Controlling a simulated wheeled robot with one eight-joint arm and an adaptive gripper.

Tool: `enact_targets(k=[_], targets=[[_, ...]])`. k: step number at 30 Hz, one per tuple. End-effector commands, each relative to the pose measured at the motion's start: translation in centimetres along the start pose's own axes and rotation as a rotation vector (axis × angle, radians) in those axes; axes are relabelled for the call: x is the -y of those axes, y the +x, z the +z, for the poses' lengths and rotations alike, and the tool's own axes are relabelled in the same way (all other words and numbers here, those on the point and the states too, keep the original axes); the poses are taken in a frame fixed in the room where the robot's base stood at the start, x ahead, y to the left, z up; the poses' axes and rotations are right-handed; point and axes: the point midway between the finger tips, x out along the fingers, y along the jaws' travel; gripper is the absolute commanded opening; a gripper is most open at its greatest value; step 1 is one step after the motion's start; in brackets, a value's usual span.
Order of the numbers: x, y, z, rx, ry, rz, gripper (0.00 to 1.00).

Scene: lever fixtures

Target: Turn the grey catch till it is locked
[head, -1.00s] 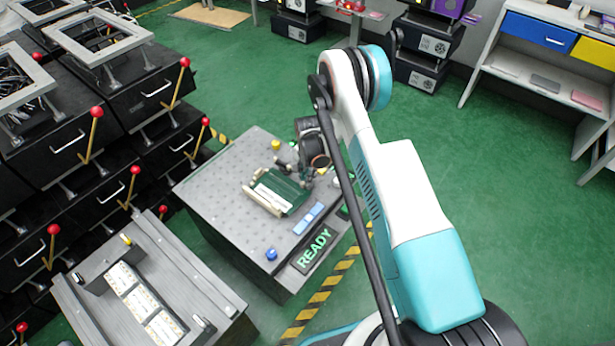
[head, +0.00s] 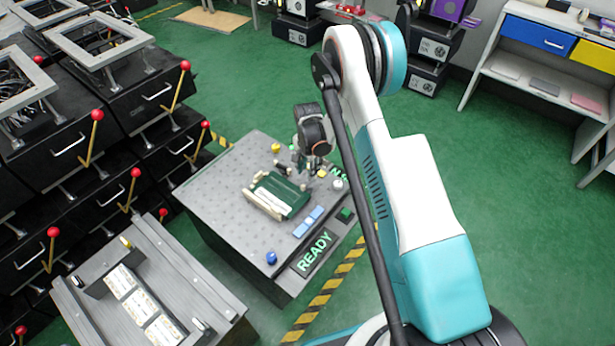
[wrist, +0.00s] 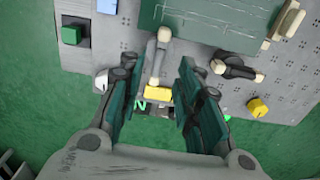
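A green case (head: 277,196) with cream edges lies on the grey perforated bench top; its green face fills the top of the wrist view (wrist: 200,22). A grey catch (wrist: 158,62) with a cream end stands at the case's edge in the wrist view. A separate dark lever (wrist: 237,69) with cream ends is to its right. My gripper (wrist: 157,80) is open, its two dark green fingers on either side of the grey catch, with gaps to both. In the head view my gripper (head: 312,168) is at the case's far right corner, and the catch is hard to make out.
The bench (head: 200,187) carries a yellow knob (head: 276,148), a blue knob (head: 271,258), blue switches (head: 308,222) and a READY sign (head: 313,252). A yellow block (wrist: 158,93) shows between my fingers. Black drawers with red-tipped levers stand left.

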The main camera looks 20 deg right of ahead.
Motion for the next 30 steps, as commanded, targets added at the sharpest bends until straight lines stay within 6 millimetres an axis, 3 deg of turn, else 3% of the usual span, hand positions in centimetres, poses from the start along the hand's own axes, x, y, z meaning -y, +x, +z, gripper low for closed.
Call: enact_targets(k=[3,10,30], targets=[[0.0,-2.3,0.0,0.0,0.0,0.0,0.32],[0.0,-5.0,0.0,0.0,0.0,0.0,0.32],[0.0,-5.9,0.0,-0.001,-0.003,-0.002,0.32]])
